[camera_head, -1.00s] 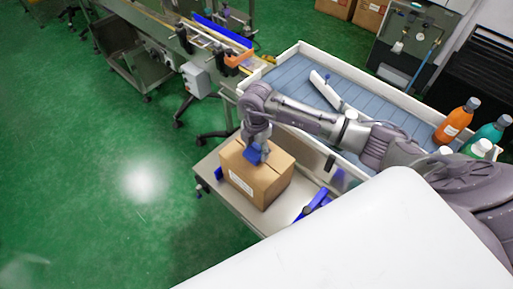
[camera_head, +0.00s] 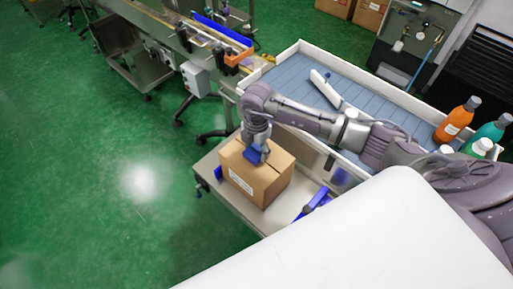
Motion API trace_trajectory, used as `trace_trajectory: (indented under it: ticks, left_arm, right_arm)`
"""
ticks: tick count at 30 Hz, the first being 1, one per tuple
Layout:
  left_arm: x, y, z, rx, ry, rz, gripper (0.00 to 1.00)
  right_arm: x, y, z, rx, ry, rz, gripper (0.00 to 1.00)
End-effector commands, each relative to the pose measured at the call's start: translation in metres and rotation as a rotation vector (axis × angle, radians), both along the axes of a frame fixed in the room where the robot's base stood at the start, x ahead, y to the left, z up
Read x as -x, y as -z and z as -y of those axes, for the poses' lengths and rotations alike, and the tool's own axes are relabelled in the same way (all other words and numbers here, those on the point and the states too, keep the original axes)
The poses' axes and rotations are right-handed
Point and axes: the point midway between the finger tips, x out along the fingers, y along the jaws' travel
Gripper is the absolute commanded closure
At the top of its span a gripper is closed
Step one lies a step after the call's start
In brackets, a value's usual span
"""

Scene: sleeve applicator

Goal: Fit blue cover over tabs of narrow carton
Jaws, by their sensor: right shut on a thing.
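A brown carton (camera_head: 270,183) with a white label stands on a small metal table (camera_head: 231,205). My right gripper (camera_head: 257,151) is over the carton's top, pointing down, and is shut on the blue cover (camera_head: 253,155). The cover is at the carton's top face near its middle. My gripper partly hides it, and I cannot tell whether it sits around the tabs or only touches the top. My left gripper is not in view.
Blue guides (camera_head: 313,203) stand on the table beside the carton. A white-walled conveyor tray (camera_head: 376,82) lies behind, with orange (camera_head: 455,120) and teal (camera_head: 490,132) bottles at its right. Green floor (camera_head: 90,190) is clear at left.

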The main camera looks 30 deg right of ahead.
Motion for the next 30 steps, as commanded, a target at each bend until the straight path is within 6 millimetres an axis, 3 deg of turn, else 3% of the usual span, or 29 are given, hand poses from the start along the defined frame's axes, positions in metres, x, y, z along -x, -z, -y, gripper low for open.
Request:
trace_trajectory:
  ticks: [7, 8, 13, 23, 30]
  left_arm:
    - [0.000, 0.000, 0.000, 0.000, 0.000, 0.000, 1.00]
    - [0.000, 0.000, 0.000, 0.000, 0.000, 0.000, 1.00]
    - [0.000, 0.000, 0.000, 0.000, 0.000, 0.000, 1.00]
    - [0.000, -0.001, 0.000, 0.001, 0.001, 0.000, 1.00]
    - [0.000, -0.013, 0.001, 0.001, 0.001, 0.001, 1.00]
  right_arm:
    - [0.000, 0.000, 0.000, 0.000, 0.000, 0.000, 0.77]
    - [0.000, 0.000, 0.000, 0.000, 0.000, 0.000, 0.39]
    - [0.000, 0.000, 0.000, 0.000, 0.000, 0.000, 0.13]
    - [0.000, -0.001, 0.000, 0.000, 0.000, 0.000, 0.13]
    - [0.000, -0.015, 0.000, 0.000, 0.000, 0.001, 0.13]
